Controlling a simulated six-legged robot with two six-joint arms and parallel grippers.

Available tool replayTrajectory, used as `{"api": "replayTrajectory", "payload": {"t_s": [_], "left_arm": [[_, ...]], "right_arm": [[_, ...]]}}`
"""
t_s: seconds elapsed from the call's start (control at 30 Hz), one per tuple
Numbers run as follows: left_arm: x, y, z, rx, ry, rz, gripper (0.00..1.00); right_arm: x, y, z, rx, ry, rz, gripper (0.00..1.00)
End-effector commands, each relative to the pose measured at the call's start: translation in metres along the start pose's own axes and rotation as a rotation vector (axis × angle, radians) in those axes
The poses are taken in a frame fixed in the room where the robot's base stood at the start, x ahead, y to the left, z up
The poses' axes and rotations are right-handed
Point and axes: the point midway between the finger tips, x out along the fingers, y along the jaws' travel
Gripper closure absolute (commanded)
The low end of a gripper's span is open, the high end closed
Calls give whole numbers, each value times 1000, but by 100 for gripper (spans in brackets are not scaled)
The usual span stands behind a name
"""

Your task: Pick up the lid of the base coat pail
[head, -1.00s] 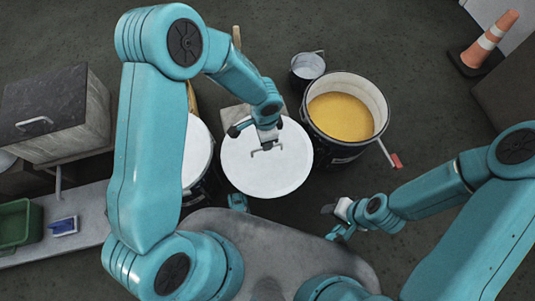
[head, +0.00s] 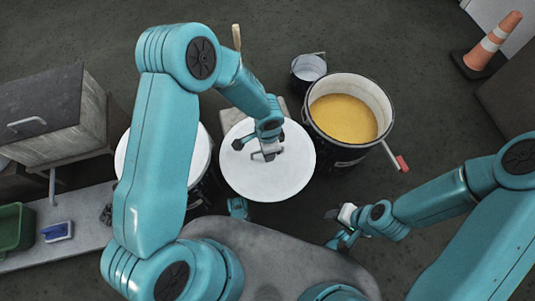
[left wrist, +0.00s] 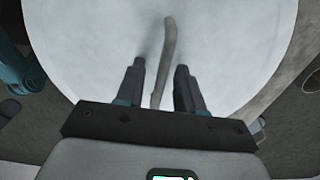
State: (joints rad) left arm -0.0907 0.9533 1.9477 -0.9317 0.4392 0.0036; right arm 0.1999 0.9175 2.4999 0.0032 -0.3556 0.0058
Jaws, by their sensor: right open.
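A round white lid (head: 290,182) with a bar handle (head: 257,156) lies in the middle of the head view. Which pail is the base coat one cannot be read. My left gripper (head: 266,155) is over the lid at the handle. In the left wrist view, its two fingers (left wrist: 160,75) are apart, with the grey handle bar (left wrist: 169,45) showing between them and a gap on each side. The white lid (left wrist: 90,50) fills the background there. My right gripper (head: 335,228) is open and empty, right of and below the lid.
An open pail of yellow liquid (head: 343,118) stands right of the lid, with a red-ended stick beside it. A small bucket (head: 308,68) is behind. Another white-topped pail (head: 198,160) is at left, partly behind my left arm. A cone (head: 492,45) stands far right.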

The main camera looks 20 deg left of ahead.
Motion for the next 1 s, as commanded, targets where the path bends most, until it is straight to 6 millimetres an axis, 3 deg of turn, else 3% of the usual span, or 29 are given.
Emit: {"api": "replayTrajectory", "payload": {"t_s": [0.77, 0.9, 1.0], "left_arm": [[5, 0, 0, 1, 0, 0, 63], [5, 0, 0, 0, 0, 0, 100], [4, 0, 0, 0, 0, 0, 100]], "right_arm": [[7, 2, 0, 0, -1, 0, 57], [7, 2, 0, 0, -1, 0, 57], [7, 2, 0, 0, -1, 0, 57]]}}
